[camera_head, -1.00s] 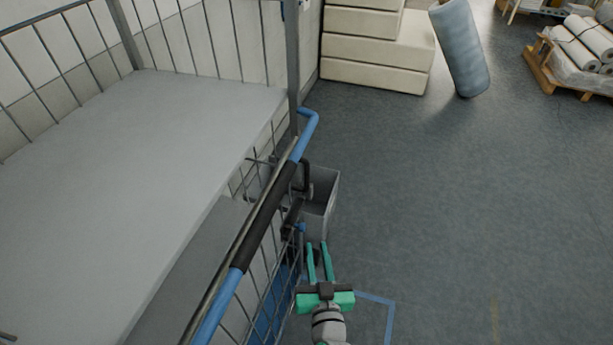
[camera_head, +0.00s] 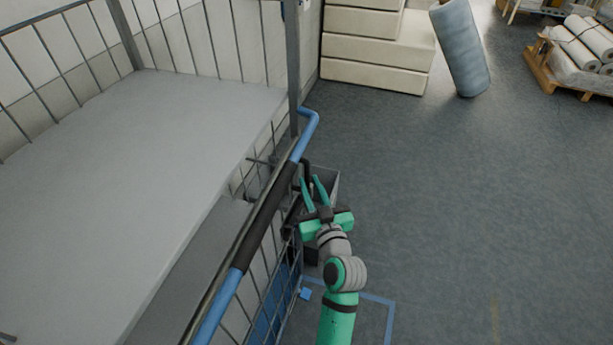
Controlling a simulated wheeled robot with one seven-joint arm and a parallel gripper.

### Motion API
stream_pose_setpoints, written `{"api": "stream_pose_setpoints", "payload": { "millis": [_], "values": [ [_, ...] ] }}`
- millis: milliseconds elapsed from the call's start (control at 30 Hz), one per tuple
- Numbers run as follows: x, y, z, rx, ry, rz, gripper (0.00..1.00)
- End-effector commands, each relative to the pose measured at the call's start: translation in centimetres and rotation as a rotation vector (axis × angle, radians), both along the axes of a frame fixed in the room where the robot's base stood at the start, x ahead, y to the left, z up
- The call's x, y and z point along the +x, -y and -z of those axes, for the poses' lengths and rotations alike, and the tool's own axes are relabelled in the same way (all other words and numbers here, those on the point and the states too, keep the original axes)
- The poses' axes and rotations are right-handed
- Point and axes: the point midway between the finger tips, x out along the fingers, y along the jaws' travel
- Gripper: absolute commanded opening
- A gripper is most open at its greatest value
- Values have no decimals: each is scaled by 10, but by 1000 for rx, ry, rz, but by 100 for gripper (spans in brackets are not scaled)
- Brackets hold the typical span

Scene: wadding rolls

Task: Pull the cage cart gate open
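The cage cart gate is a wire mesh panel with a blue top rail (camera_head: 222,300) and a black sleeve (camera_head: 265,218). It runs from the lower left to a blue bent end near the cart's grey post (camera_head: 293,62). A small black handle (camera_head: 305,165) stands off the gate's outer side near the far end of the sleeve. My gripper (camera_head: 312,181) is on the outer side of the gate, fingers pointing away from me and spread apart. The fingertips are close to the black handle. I cannot tell whether it lies between them. Nothing is clearly held.
The cart's grey shelf (camera_head: 120,150) fills the left. A grey bin (camera_head: 328,182) stands beyond my gripper, partly hidden. Blue tape (camera_head: 378,299) marks the floor. Cream foam blocks (camera_head: 375,70), a blue-grey roll (camera_head: 460,50) and a loaded pallet (camera_head: 562,80) stand farther back. The floor at right is clear.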

Motion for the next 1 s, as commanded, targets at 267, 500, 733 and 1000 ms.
{"api": "stream_pose_setpoints", "payload": {
  "millis": [267,500,733,1000],
  "values": [
    [32,-9,0,0,1,0,20],
    [37,-10,0,0,1,1,20],
    [37,-11,0,0,1,0,1],
    [37,-12,0,0,1,0,0]
  ]
}}
